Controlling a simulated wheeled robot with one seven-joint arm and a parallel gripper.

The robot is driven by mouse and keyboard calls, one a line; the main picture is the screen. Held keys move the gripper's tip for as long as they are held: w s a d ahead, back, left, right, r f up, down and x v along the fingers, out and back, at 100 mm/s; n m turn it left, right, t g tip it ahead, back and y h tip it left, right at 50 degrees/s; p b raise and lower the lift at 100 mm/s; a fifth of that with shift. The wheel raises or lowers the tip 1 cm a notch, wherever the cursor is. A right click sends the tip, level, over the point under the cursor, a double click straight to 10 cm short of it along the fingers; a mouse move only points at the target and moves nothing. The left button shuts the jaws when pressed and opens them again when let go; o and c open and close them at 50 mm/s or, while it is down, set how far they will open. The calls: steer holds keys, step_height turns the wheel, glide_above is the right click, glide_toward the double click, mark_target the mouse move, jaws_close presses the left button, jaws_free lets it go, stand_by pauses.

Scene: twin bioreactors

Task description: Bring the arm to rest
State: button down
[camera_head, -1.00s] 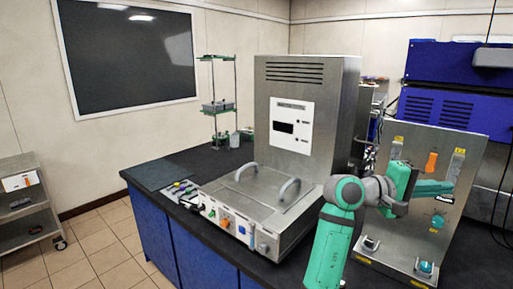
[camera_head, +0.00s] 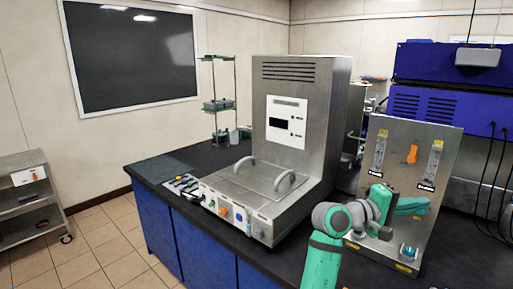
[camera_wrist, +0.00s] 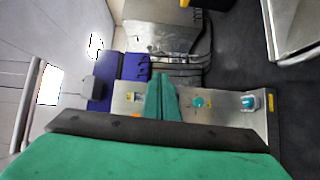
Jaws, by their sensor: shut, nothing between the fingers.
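My green and grey arm reaches in from the lower right of the head view. My gripper (camera_head: 412,205) is at its end, in front of the steel valve panel (camera_head: 398,158), and holds nothing. In the wrist view the two green fingers (camera_wrist: 160,98) lie together, pointing towards the panel (camera_wrist: 225,112), which appears sideways. I cannot tell how far the fingertips are from the panel.
The steel bioreactor cabinet (camera_head: 338,135) with a two-handled lid (camera_head: 262,180) stands left of the arm on the dark bench (camera_head: 160,167). Blue equipment (camera_head: 440,65) is behind the panel. Dark cables (camera_head: 490,170) hang at right.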

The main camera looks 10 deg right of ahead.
steer(key=w+a+f+n+t+y, duration=0.1)
steer(key=w+a+f+n+t, duration=0.2)
steer(key=f, duration=0.5)
steer(key=w+a+f+t, duration=0.1)
steer(key=a+f+t, duration=0.2)
steer(key=a+f, duration=0.4)
steer(key=w+a+f+n+t+y, duration=0.1)
steer(key=w+a+f+n+t, duration=0.15)
steer(key=f, duration=0.65)
steer(key=s+a+f+n+t+y, duration=0.1)
steer(key=s+a+f+t+y, duration=0.4)
steer(key=a+f, duration=0.6)
steer(key=s+a+f+n+t+y, duration=0.1)
steer(key=s+a+f+t+y, duration=0.15)
steer(key=s+a+f, duration=0.75)
steer(key=s+a+m+y, duration=0.3)
steer(key=s+a+y, duration=0.4)
steer(key=s+a, duration=0.95)
steer(key=s+a+r+m+y, duration=0.1)
steer(key=s+a+r+m, duration=0.2)
steer(key=s+r, duration=0.3)
steer(key=shift+s+a+r, duration=0.15)
steer(key=shift+s+a, duration=0.75)
steer(key=shift+s, duration=0.1)
steer(key=shift+s+a+m+y, duration=0.1)
steer(key=shift+m+y, duration=0.15)
